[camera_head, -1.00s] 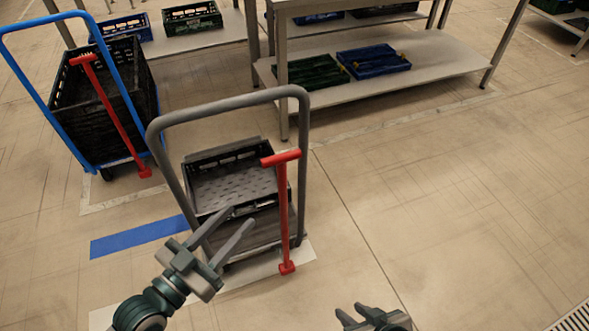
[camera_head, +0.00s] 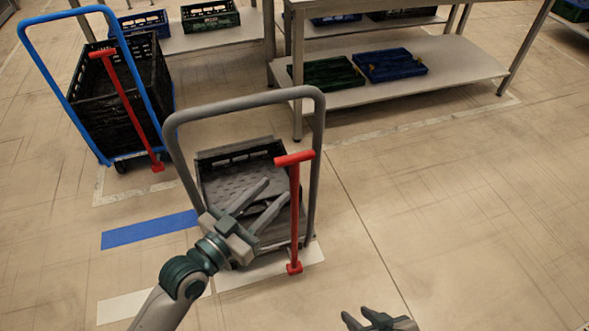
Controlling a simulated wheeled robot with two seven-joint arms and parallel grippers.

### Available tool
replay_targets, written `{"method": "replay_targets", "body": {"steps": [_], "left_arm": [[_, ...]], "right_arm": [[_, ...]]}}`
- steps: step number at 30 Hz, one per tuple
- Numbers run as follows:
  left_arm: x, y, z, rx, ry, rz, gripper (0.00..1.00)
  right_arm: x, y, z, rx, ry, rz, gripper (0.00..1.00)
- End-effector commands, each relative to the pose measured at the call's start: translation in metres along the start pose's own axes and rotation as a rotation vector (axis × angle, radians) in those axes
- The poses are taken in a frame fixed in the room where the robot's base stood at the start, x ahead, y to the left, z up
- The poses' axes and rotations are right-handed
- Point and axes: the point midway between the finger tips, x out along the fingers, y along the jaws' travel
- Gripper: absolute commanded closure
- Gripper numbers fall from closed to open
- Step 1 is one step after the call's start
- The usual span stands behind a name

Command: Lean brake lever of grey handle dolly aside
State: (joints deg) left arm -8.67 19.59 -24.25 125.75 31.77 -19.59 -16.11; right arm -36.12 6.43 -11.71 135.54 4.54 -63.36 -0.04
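The grey handle dolly (camera_head: 316,128) stands in the middle of the head view with a dark crate (camera_head: 229,180) on it. Its red brake lever (camera_head: 295,212) stands upright at the dolly's near right side, with a T-shaped grip on top. My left gripper (camera_head: 266,202) is open and empty, in front of the crate and left of the lever, its fingers pointing up and right toward it. It appears apart from the lever. My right gripper (camera_head: 355,317) is at the bottom edge, right of the lever's foot, with its fingers apart and empty.
A blue handle dolly (camera_head: 60,88) with stacked black crates (camera_head: 150,75) and its own red lever (camera_head: 128,108) stands at the left. Steel tables (camera_head: 440,80) with green and blue crates are behind. The floor (camera_head: 460,220) at right is clear.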

Motion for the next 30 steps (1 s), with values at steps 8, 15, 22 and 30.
{"method": "replay_targets", "body": {"steps": [8,15,22,30], "left_arm": [[0.051,0.0,-0.001,0.0,0.002,-0.001,0.62],[0.082,0.0,0.0,0.0,0.0,-0.001,0.62],[0.092,0.0,0.0,0.001,0.0,0.0,0.62],[0.092,0.0,0.0,0.001,0.0,0.0,0.64]], "right_arm": [[0.001,-0.001,-0.002,0.001,0.015,-0.004,0.69],[0.001,-0.004,-0.005,0.001,0.029,-0.01,0.69],[0.0,-0.005,-0.004,0.002,0.029,-0.012,0.69],[0.0,-0.005,-0.002,0.003,0.026,-0.013,0.69]]}}
